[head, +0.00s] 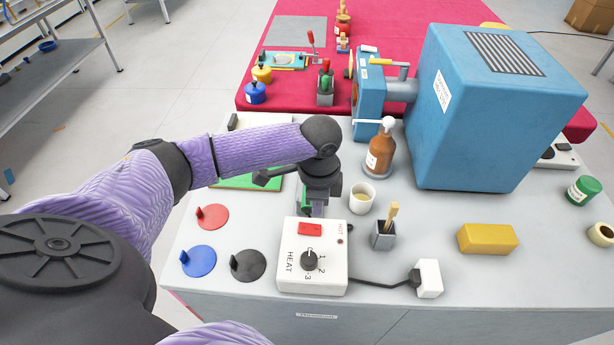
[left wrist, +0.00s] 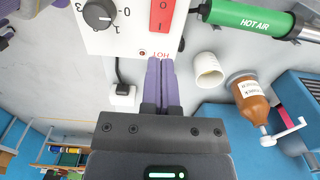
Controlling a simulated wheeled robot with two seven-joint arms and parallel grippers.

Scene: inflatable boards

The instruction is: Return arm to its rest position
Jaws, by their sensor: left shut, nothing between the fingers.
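My left arm (head: 250,153) reaches in from the left in its purple sleeve and bends down at the wrist. My left gripper (head: 313,208) points down just behind the white heat control box (head: 327,275). In the left wrist view the two fingers of the gripper (left wrist: 161,64) lie together with nothing between them. Their tips are close to the edge of the control box (left wrist: 112,38), by its red switch. A green hot air tool (left wrist: 247,19) lies beside the box; in the head view the gripper mostly hides it. My right gripper is not in view.
A white cup (head: 362,198), a brown pump bottle (head: 380,150) and a brush holder (head: 383,236) stand right of the gripper. A large blue machine (head: 480,110) stands behind. Red, blue and black discs (head: 248,265) lie left of the box. A yellow block (head: 487,239) lies right.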

